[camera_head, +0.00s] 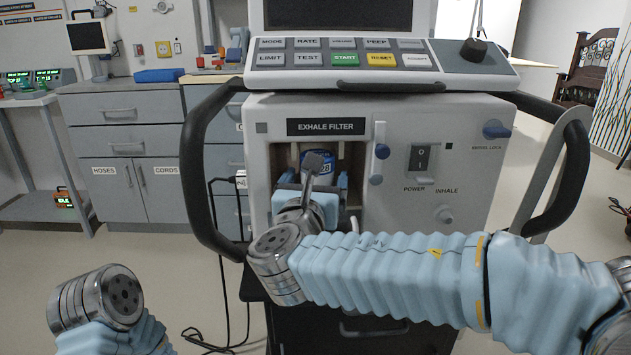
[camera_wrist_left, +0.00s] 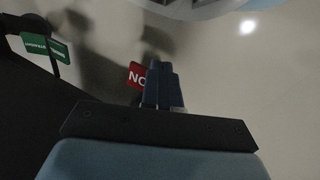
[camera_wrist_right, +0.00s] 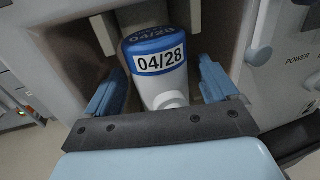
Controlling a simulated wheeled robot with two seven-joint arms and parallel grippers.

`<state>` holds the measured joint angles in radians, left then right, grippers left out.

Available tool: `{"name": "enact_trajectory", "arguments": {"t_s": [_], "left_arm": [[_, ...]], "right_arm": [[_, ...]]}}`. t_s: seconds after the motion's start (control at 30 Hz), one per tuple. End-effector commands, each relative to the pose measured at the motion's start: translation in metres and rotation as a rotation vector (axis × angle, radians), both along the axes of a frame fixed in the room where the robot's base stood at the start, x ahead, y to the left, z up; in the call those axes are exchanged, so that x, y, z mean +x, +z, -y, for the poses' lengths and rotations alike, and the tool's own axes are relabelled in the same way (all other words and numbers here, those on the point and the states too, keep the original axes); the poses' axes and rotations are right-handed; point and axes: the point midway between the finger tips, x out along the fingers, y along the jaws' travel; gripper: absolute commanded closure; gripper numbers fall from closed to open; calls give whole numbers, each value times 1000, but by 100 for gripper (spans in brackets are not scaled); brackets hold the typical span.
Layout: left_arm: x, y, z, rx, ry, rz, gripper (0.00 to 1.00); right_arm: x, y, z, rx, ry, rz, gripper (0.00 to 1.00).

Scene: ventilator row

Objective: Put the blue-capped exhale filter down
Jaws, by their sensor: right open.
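The exhale filter (camera_wrist_right: 160,75) has a blue cap marked 04/28 and a pale body; it stands in the bay below the EXHALE FILTER label. Its blue cap shows in the head view (camera_head: 325,168), partly hidden by my right wrist. My right gripper (camera_wrist_right: 160,90) is open, with one blue finger on each side of the filter and visible gaps between. In the head view my right gripper (camera_head: 313,182) reaches into the bay opening. My left gripper (camera_wrist_left: 163,85) has its two fingers together, with nothing seen between them; it is away from the filter.
The ventilator (camera_head: 380,110) has a button panel on top, knobs and a power switch right of the bay, and black side handles (camera_head: 205,170). Grey cabinets (camera_head: 125,140) stand behind left.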

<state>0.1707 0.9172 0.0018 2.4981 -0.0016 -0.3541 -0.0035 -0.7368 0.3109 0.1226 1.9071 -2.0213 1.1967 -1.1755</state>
Motion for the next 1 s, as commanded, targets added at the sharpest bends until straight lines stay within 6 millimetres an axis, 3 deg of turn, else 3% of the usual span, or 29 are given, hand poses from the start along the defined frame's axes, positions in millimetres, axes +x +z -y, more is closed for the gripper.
{"name": "enact_trajectory", "arguments": {"t_s": [0.23,0.7,1.0], "left_arm": [[0,2,0,1,0,1,100],[0,2,0,0,0,0,100],[0,2,0,0,0,0,100]], "right_arm": [[-7,4,-1,1,2,1,13],[-103,2,-18,1,2,1,13],[-119,1,-20,0,0,0,13]]}}
